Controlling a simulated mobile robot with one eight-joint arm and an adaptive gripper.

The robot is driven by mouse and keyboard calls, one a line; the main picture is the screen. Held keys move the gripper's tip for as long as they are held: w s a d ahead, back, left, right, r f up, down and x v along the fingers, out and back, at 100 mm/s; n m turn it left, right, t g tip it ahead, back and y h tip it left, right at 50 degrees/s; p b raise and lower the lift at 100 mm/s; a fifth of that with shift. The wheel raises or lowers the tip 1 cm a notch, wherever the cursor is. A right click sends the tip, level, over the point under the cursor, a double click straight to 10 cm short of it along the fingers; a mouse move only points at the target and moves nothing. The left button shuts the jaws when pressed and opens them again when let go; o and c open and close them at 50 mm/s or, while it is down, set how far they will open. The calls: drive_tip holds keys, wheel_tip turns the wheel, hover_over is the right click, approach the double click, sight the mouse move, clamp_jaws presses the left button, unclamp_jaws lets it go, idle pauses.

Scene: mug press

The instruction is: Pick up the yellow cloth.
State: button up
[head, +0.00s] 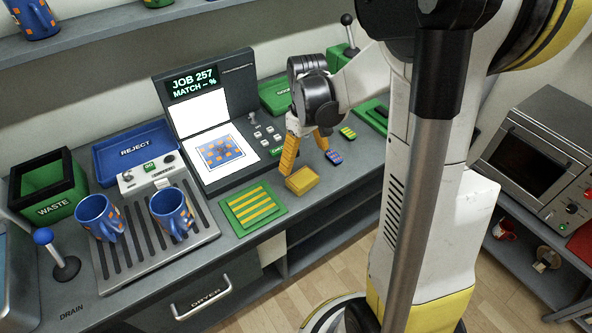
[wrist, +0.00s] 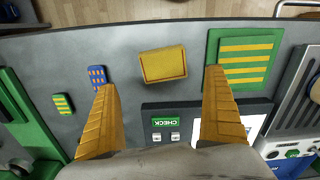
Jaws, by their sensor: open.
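The yellow cloth (head: 302,180) is a small folded pad lying flat on the grey counter, near its front edge. In the wrist view the cloth (wrist: 163,64) lies beyond my fingertips, between their lines and nearer the left one. My gripper (head: 307,140) is open and empty, with its yellow fingers above the counter just behind the cloth. In the wrist view my gripper (wrist: 161,78) has its two fingers wide apart, and nothing is between them. The cloth is apart from both fingers as far as I can tell.
A green mat with yellow stripes (head: 253,208) lies left of the cloth. A blue block with orange squares (head: 334,157) and a green striped block (head: 348,132) lie to the right. The job console (head: 213,120) stands behind. Two blue mugs (head: 172,213) stand on the drain rack.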

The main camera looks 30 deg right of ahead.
sight(303, 178)
drive_tip(key=f+b, duration=0.1)
drive_tip(key=f, duration=0.1)
drive_tip(key=f+b, duration=0.1)
drive_tip(key=f, duration=0.2)
drive_tip(key=f+b, duration=0.1)
drive_tip(key=f, duration=0.2)
drive_tip(key=shift+s+a+f+b, duration=0.15)
drive_tip(key=shift+a+f+b, duration=0.05)
drive_tip(key=shift+a+b, duration=0.1)
drive_tip(key=shift+r, duration=0.1)
drive_tip(key=c, duration=1.1)
